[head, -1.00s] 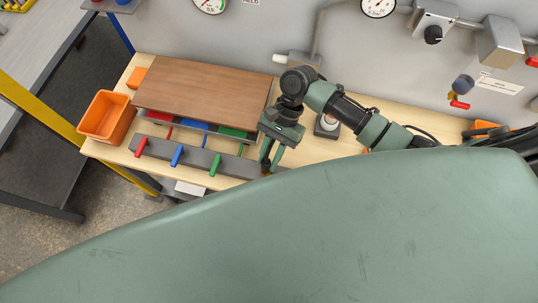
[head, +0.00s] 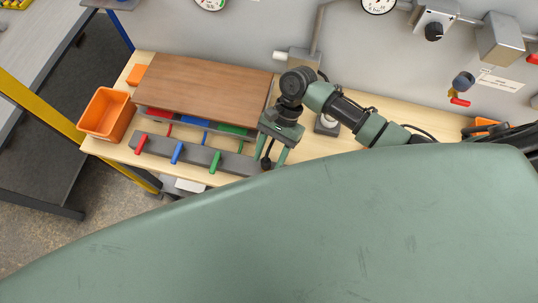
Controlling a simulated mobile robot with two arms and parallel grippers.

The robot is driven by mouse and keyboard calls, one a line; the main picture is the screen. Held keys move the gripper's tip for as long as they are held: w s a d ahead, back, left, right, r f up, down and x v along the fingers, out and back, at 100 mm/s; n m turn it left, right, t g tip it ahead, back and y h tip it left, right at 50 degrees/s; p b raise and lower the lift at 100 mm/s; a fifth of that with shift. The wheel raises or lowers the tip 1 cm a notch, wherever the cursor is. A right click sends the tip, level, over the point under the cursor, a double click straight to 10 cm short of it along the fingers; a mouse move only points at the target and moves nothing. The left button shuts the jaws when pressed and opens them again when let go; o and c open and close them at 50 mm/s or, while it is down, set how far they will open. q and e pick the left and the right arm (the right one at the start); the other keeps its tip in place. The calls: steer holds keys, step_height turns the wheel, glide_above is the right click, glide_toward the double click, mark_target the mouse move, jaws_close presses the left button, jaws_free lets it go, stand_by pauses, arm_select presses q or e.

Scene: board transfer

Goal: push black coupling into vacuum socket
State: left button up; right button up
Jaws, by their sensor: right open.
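My right gripper (head: 272,161) hangs at the right end of the grey bar (head: 198,154), with its two fingers spread apart. A small black piece (head: 266,161), likely the black coupling, shows between the fingers, with a thin dark line above it. It is not gripped. I cannot tell whether it sits in a socket; the vacuum socket is not clear, and my large green body part covers the area just below. My left gripper is not in view.
A brown board (head: 205,88) lies over red, blue and green parts on the wooden bench (head: 305,148). The bar carries red, blue and green levers. An orange bin (head: 107,113) stands at the left. Gauges, a black knob (head: 433,31) and a red-handled valve line the wall.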

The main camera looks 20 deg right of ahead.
steer(key=b+v, duration=0.2)
steer(key=v, duration=0.6)
steer(key=shift+s+f, duration=0.1)
stand_by(0.3)
